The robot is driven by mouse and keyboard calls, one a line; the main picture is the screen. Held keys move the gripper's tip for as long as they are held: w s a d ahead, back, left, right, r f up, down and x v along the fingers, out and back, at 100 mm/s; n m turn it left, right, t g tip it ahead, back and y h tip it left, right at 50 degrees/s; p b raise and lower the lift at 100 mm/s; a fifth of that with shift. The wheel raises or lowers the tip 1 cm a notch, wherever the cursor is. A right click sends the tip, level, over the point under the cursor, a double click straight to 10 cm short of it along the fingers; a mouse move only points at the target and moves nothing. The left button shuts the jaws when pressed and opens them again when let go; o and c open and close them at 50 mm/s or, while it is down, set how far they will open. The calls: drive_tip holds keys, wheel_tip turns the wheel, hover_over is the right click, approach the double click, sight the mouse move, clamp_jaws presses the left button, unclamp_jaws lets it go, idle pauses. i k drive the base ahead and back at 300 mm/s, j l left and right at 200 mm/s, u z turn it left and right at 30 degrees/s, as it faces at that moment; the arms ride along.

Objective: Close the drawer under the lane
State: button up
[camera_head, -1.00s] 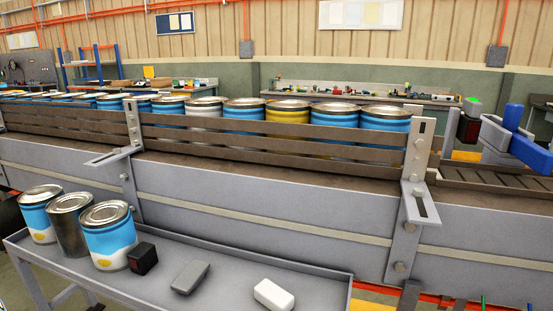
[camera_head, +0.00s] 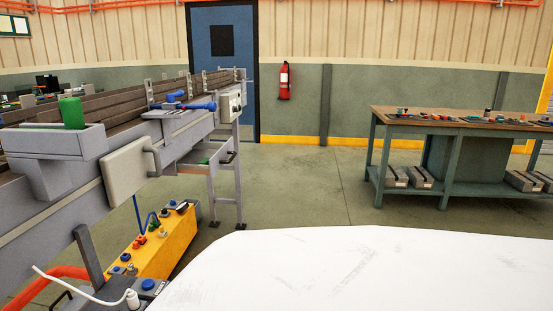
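The lane (camera_head: 120,108) runs along the left of the head view, with brown rails on a grey frame. On its near side, a pale panel (camera_head: 127,173) with a grey handle (camera_head: 152,159) stands out from the frame. It may be the drawer's front; how far it is open cannot be told. Below the lane is a yellow box (camera_head: 163,252) with several small coloured parts on top; I cannot tell whether it is a drawer. My gripper is not in view.
A grey housing with a green block (camera_head: 72,112) sits beside the lane. An orange tube (camera_head: 45,285) and a white cable lie low at left. A workbench (camera_head: 450,123) stands at right. A large white surface fills the lower right.

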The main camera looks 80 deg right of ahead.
sight(219, 153)
drive_tip(key=z, duration=1.2)
drive_tip(key=j+z, duration=0.15)
drive_tip(key=z, duration=0.65)
drive_tip(key=i+l, duration=0.2)
drive_tip(key=i, duration=0.2)
drive_tip(key=i+l, duration=0.25)
drive_tip(key=i, duration=0.15)
drive_tip(key=i+l, duration=0.2)
drive_tip(key=i, duration=0.15)
drive_tip(key=i+j, duration=0.25)
drive_tip(key=i, duration=0.15)
drive_tip(key=i+j, duration=0.2)
drive_tip(key=i, duration=0.2)
